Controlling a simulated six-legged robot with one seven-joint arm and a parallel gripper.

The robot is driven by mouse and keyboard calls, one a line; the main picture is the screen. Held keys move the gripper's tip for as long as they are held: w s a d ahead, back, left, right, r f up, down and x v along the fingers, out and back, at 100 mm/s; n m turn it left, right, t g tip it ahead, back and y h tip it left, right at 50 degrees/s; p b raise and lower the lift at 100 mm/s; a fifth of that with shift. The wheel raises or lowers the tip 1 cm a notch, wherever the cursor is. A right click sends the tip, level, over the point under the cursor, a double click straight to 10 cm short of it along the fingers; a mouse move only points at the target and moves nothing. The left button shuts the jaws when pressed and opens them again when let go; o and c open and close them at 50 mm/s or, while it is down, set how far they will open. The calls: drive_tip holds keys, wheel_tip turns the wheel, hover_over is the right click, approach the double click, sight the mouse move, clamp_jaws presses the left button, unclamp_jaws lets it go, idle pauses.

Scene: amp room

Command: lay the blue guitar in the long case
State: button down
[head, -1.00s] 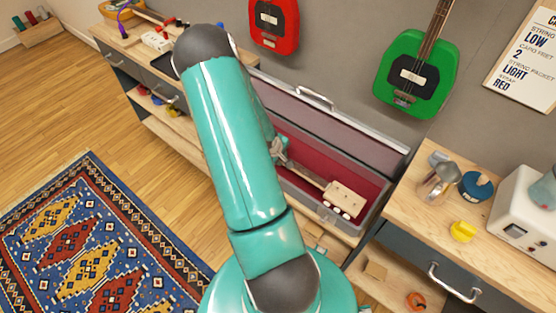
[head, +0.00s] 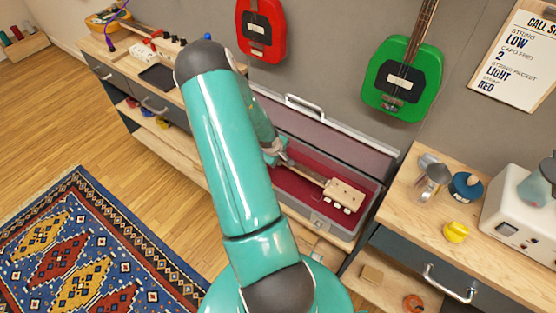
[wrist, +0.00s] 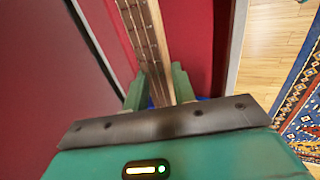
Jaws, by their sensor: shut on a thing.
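The blue guitar's pale headstock (head: 345,192) with its white pegs shows over the red inside of the long grey case (head: 318,222), towards its right end. The case's lid (head: 330,130) stands open at the back. My gripper (head: 277,155) is partly hidden behind my arm in the head view. In the wrist view my gripper (wrist: 158,88) is shut on the guitar's neck (wrist: 145,35), which runs along over the red lining (wrist: 205,35). Only a sliver of blue shows behind the fingers; the guitar's body is hidden. I cannot tell whether the guitar touches the case floor.
A red guitar (head: 262,32) and a green guitar (head: 402,78) hang on the wall behind. The right bench (head: 405,205) holds a metal cup, a blue-topped jar, a yellow piece and a white machine (head: 520,215). A patterned rug (head: 85,245) and open floor lie at left.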

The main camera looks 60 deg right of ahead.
drive_tip(key=shift+s+d+f, duration=0.1)
drive_tip(key=shift+s+d, duration=0.05)
drive_tip(key=shift+d, duration=0.9)
drive_tip(key=shift+s+d+f, duration=0.1)
drive_tip(key=shift+s+d, duration=0.05)
drive_tip(key=shift+d, duration=0.85)
drive_tip(key=shift+f, duration=4.3)
idle(0.5)
drive_tip(key=c, duration=1.1)
unclamp_jaws()
drive_tip(key=shift+a+f, duration=0.15)
drive_tip(key=shift+a, duration=0.05)
drive_tip(key=v, duration=1.4)
drive_tip(key=shift+s+d, duration=0.15)
drive_tip(key=shift+d, duration=0.1)
